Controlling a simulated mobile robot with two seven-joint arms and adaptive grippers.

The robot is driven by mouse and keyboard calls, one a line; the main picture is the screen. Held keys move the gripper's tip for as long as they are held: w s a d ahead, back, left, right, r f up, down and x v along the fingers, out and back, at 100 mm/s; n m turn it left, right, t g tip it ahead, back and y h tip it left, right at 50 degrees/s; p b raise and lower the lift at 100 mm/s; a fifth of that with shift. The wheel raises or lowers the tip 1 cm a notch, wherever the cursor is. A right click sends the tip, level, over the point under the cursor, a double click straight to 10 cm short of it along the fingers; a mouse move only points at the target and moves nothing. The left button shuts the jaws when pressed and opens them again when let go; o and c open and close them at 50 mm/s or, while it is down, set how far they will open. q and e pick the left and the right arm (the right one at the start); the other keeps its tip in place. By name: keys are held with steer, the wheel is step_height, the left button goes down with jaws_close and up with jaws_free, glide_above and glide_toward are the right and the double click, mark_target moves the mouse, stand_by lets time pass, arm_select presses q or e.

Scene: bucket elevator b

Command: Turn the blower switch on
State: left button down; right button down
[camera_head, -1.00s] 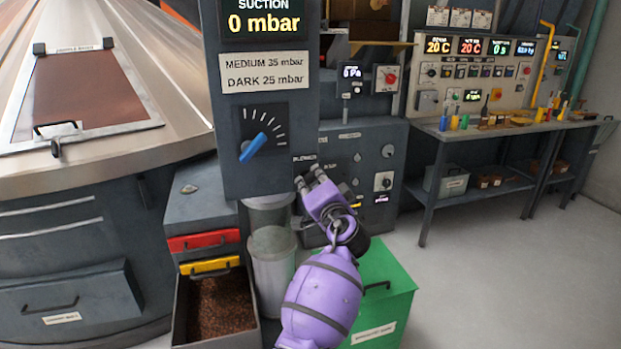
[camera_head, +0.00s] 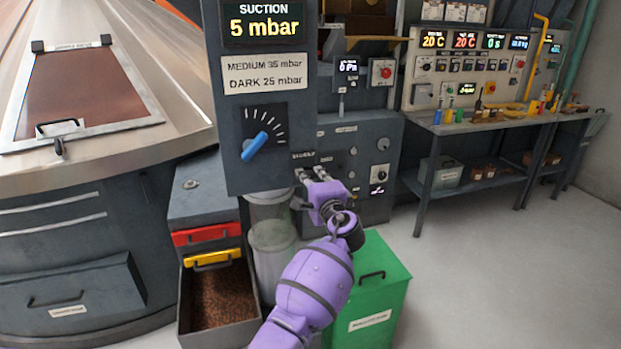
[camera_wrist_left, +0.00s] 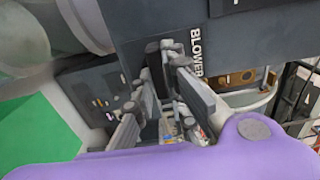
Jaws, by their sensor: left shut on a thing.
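In the left wrist view, my gripper's fingers (camera_wrist_left: 166,58) are shut at the panel, next to the BLOWER lettering (camera_wrist_left: 196,52). They close on the blower switch, which is mostly hidden between the fingertips, so its exact position cannot be read. The suction display (camera_head: 263,24) reads 5 mbar. My right gripper is not in view.
A blue-pointer dial (camera_head: 255,146) is left of the gripper. A clear canister (camera_head: 272,250) and a green bin (camera_head: 372,290) stand below. A tray of beans (camera_head: 220,297) is at lower left. A workbench (camera_head: 500,122) is at right, with open floor before it.

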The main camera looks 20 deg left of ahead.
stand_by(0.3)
arm_select(q)
steer(key=c, duration=1.8)
jaws_free()
steer(key=shift+o, duration=0.2)
steer(key=v, duration=1.2)
